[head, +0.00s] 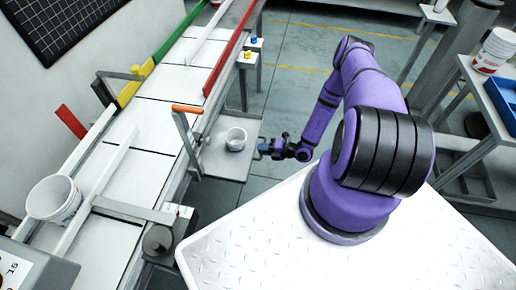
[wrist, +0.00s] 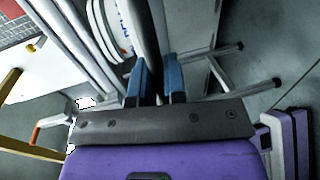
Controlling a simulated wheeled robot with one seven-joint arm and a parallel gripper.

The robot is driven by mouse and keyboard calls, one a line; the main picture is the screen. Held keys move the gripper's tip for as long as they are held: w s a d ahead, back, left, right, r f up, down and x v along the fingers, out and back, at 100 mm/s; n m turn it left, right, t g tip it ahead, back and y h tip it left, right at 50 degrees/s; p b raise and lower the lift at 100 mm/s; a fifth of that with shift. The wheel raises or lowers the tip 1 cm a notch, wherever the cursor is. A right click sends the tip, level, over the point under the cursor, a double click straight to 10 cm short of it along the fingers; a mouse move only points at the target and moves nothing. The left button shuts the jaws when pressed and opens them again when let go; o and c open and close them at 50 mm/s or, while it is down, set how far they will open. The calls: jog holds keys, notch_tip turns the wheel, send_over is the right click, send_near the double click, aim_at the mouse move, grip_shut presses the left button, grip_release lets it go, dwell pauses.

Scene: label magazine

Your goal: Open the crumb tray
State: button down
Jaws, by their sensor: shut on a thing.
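The crumb tray (head: 218,168) appears as a flat grey panel jutting from the side of the long white line in the head view. A small white bucket (head: 236,139) stands on it. My gripper (head: 264,147) is at the tray's outer right edge. In the wrist view the blue fingers of my gripper (wrist: 157,66) are on both sides of a grey edge-on part (wrist: 149,35), which looks like the tray. The exact contact is partly hidden. The bucket (wrist: 108,30) shows sideways to its left.
A lever with an orange grip (head: 187,108) rises beside the tray. A larger white bucket (head: 54,199) stands on the line at the left. A side table (head: 490,100) with a bucket and blue bin is at the right. Grey floor (head: 285,90) is open behind the tray.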

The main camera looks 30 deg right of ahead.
jog(key=c, duration=1.2)
grip_release()
jog(key=shift+d, duration=0.1)
jog(key=v, duration=1)
jog(key=shift+s+d, duration=0.2)
jog(key=shift+s, duration=0.1)
